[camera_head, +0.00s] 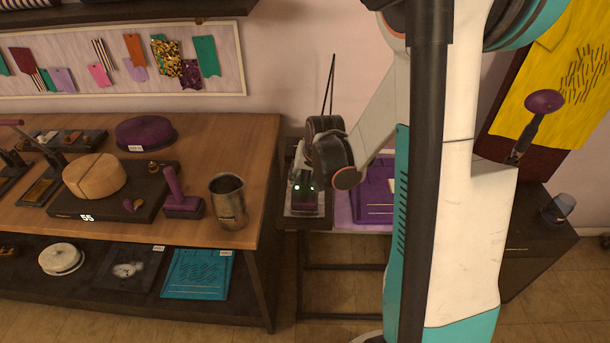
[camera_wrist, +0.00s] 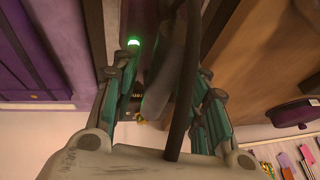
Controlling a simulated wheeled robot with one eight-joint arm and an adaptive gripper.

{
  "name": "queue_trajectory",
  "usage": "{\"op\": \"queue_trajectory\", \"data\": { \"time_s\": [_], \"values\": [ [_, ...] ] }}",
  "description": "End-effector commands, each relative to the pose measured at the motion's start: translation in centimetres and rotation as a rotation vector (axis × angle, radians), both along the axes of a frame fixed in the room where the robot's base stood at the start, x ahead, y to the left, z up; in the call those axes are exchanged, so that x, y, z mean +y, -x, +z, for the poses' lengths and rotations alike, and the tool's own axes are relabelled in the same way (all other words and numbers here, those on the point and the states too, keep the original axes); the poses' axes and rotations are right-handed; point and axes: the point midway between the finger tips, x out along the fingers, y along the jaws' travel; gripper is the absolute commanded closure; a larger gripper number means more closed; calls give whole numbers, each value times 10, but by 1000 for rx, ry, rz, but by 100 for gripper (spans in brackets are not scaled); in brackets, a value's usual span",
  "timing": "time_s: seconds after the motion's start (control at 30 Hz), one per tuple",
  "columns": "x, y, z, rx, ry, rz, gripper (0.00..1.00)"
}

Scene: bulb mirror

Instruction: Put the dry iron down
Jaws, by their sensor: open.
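The dry iron sits low on a small side table (camera_head: 318,224) in the head view, largely hidden by my gripper (camera_head: 305,187). In the wrist view a grey, rounded part that looks like the iron's handle (camera_wrist: 160,92) shows between the fingers, with a dark cord (camera_wrist: 183,85) running past it. My gripper (camera_wrist: 168,62) is open, its teal fingers spread on either side of this part. Whether the fingers touch it cannot be told. The iron's sole and its contact with the table are hidden.
A wooden bench (camera_head: 255,150) stands left of the side table, with a metal cup (camera_head: 228,201) near its edge. A purple panel (camera_head: 374,205) lies right of my gripper. A dark cabinet (camera_head: 540,235) stands farther right. A pale wall is behind.

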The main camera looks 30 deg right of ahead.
Motion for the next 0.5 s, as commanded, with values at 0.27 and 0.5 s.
{"op": "queue_trajectory", "data": {
  "time_s": [0.27, 0.5],
  "values": [
    [2, 15, 35, 0, 0, -1, 59],
    [5, 35, 76, 0, 0, 0, 59]
  ]
}}
